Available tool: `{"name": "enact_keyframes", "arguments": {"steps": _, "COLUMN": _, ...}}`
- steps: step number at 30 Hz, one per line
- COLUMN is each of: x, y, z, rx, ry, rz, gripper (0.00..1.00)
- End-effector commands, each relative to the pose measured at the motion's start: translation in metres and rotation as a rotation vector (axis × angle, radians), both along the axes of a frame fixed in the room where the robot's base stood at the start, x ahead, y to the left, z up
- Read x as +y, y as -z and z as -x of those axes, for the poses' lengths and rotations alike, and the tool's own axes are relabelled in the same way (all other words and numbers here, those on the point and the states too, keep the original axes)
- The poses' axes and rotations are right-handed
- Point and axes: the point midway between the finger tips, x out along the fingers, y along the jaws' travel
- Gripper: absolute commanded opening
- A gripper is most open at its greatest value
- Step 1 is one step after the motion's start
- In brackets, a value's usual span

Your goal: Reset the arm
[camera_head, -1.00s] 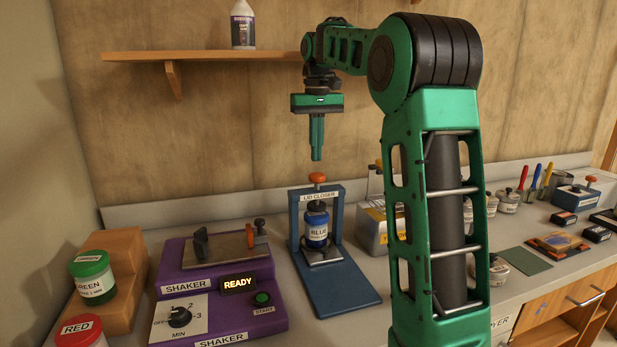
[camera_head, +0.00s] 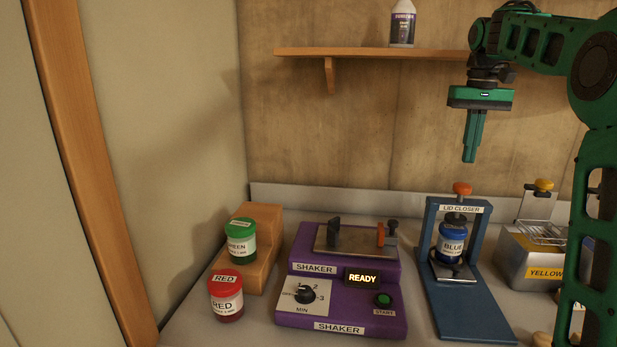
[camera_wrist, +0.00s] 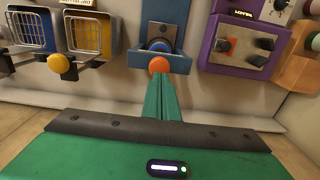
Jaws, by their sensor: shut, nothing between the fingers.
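My gripper (camera_head: 471,158) hangs pointing down above the lid closer (camera_head: 475,295), with its green fingers shut and nothing between them. A gap separates the fingertips from the closer's orange knob (camera_head: 462,189). In the wrist view my gripper (camera_wrist: 162,85) shows its fingers together, with the orange knob (camera_wrist: 159,65) just beyond the tips. A jar labelled BLUE (camera_head: 452,243) with a dark top stands upright inside the closer's frame. My arm is bent, reaching in from the right side of the head view.
A purple shaker (camera_head: 340,312) reading READY stands left of the closer. Green (camera_head: 240,241) and red (camera_head: 226,297) jars sit by a wooden step block (camera_head: 262,265) further left. A shelf (camera_head: 380,54) with a bottle (camera_head: 403,24) is on the wall. A yellow-labelled station (camera_head: 535,260) stands right.

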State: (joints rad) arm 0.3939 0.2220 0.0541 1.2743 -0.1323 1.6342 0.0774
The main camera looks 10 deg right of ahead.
Motion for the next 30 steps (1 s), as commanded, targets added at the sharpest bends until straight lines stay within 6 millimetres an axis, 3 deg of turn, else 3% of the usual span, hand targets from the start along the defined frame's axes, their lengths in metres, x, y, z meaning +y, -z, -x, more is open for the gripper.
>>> {"name": "enact_keyframes", "arguments": {"steps": 5, "x": 0.010, "y": 0.018, "z": 0.042, "rx": 0.000, "ry": 0.042, "rz": 0.000, "gripper": 0.00}}
{"name": "enact_keyframes", "arguments": {"steps": 11, "x": 0.021, "y": 0.059, "z": 0.114, "rx": -0.004, "ry": 0.112, "rz": -0.005, "gripper": 0.00}}
{"name": "enact_keyframes", "arguments": {"steps": 24, "x": 0.048, "y": 0.186, "z": 0.292, "rx": -0.002, "ry": 0.240, "rz": -0.009, "gripper": 0.00}}
{"name": "enact_keyframes", "arguments": {"steps": 30, "x": 0.060, "y": 0.230, "z": 0.345, "rx": 0.003, "ry": 0.264, "rz": -0.010, "gripper": 0.00}}
